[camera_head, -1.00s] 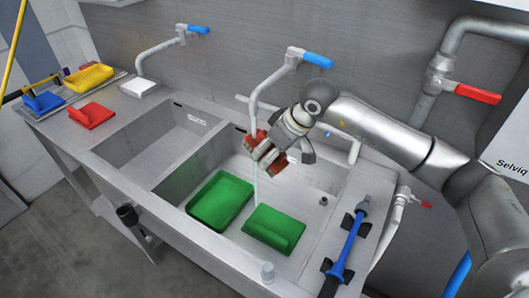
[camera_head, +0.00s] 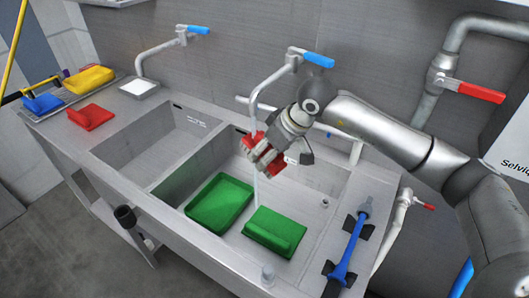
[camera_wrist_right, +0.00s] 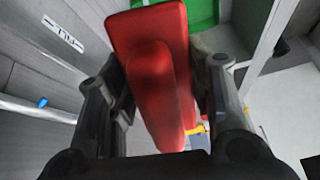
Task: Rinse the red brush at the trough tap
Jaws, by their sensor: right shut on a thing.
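My right gripper (camera_head: 266,148) is shut on the red brush (camera_head: 277,165) and holds it in the air over the right basin. In the right wrist view the red brush (camera_wrist_right: 155,75) sits between both fingers, with its raised grip toward the camera. The trough tap (camera_head: 270,83) has a blue lever (camera_head: 318,60), and its spout comes down right beside the brush. A thin pale streak, which looks like running water, shows below the brush. Whether it touches the brush is hard to tell. My left gripper is not in view.
A green tray (camera_head: 219,205) and a green brush (camera_head: 274,231) lie in the right basin. The left basin (camera_head: 155,150) is empty. Another red tool (camera_head: 91,116) and a white block (camera_head: 139,87) sit on the left counter. A blue wand (camera_head: 347,248) lies at the right edge.

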